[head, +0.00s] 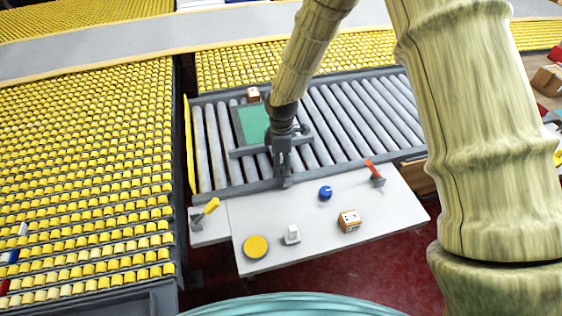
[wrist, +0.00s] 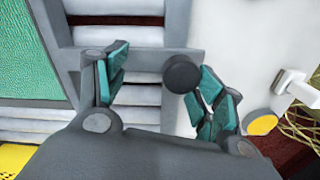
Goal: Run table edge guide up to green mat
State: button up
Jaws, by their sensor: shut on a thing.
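The green mat (head: 252,121) lies on the grey rollers, left of and beyond my gripper; in the wrist view it fills the left edge (wrist: 30,50). The table edge guide (head: 245,152) is a grey T-shaped piece whose long bar lies along the mat's near edge. In the wrist view its bar (wrist: 55,40) borders the mat; I cannot tell whether they touch. Its stem runs toward the white table and ends near a round dark knob (wrist: 182,73). My gripper (head: 283,165) points down over the stem, shut on the guide, its teal-padded fingers (wrist: 160,88) either side; the exact contact is partly hidden.
The white front table (head: 300,217) holds a yellow disc (head: 255,246), a white block (head: 292,235), a blue knob (head: 325,193), an orange box (head: 349,220), and a red-handled tool (head: 374,172). A yellow-handled tool (head: 206,211) lies at its left. A small box (head: 253,94) stands behind the mat.

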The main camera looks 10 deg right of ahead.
jog(key=shift+w+r, duration=0.2)
jog(key=shift+w, duration=0.05)
jog(key=shift+w+r+p, duration=0.1)
jog(key=shift+r+p, duration=1.1)
jog(key=shift+r, duration=0.3)
notch_tip(320, 180, up, 9)
jog(key=p, duration=0.6)
jog(key=shift+s+p, duration=0.3)
notch_tip(320, 180, up, 12)
dwell(0.8)
jog(key=shift+f, duration=0.1)
dwell(0.3)
